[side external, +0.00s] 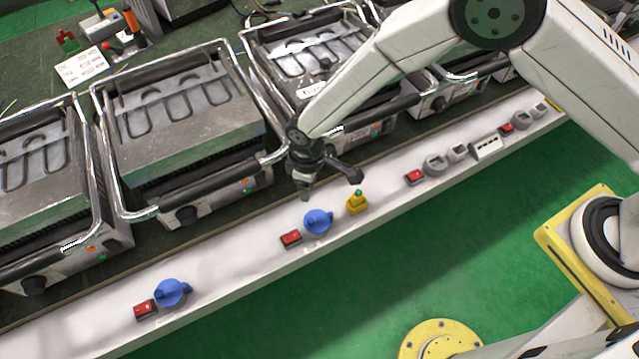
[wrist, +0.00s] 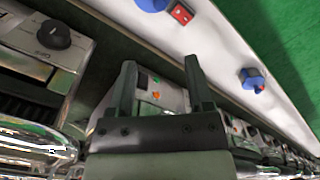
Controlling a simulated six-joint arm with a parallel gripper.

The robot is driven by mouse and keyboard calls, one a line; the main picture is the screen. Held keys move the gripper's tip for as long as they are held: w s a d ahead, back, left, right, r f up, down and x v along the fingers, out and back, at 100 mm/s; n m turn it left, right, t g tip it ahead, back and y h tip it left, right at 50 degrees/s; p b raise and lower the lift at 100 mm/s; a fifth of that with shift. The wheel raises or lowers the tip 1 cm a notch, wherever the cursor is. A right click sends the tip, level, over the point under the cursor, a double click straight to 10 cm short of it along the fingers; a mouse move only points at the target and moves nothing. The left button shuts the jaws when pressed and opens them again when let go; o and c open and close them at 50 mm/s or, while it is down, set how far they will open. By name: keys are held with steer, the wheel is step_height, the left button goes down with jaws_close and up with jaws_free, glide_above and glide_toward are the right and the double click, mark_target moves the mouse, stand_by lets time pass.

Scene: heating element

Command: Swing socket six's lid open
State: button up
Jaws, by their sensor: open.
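A row of sockets runs along the white strip (side external: 230,262). In the side view, a blue lid (side external: 318,220) sits at mid-strip beside a red switch (side external: 291,237), and another blue lid (side external: 172,292) sits at left. Both look shut. They also show in the wrist view, one blue lid (wrist: 150,4) cut by the top edge, the other blue lid (wrist: 252,79) at right. Socket numbers are not readable, so I cannot tell which is six. My gripper (side external: 331,187) is open and empty, behind and above the mid-strip lid, apart from it. Its spread fingers (wrist: 162,80) show in the wrist view.
A yellow piece with a green top (side external: 357,203) stands just right of the mid-strip lid. Grey sockets (side external: 435,165) and red switches continue to the right. Contact grills (side external: 180,130) with chrome handles line the back, close to my gripper.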

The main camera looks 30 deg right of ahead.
glide_above(310, 220)
step_height(310, 220, down, 8)
steer(key=shift+d+r, duration=0.1)
steer(key=shift+f, duration=3.85)
jaws_close()
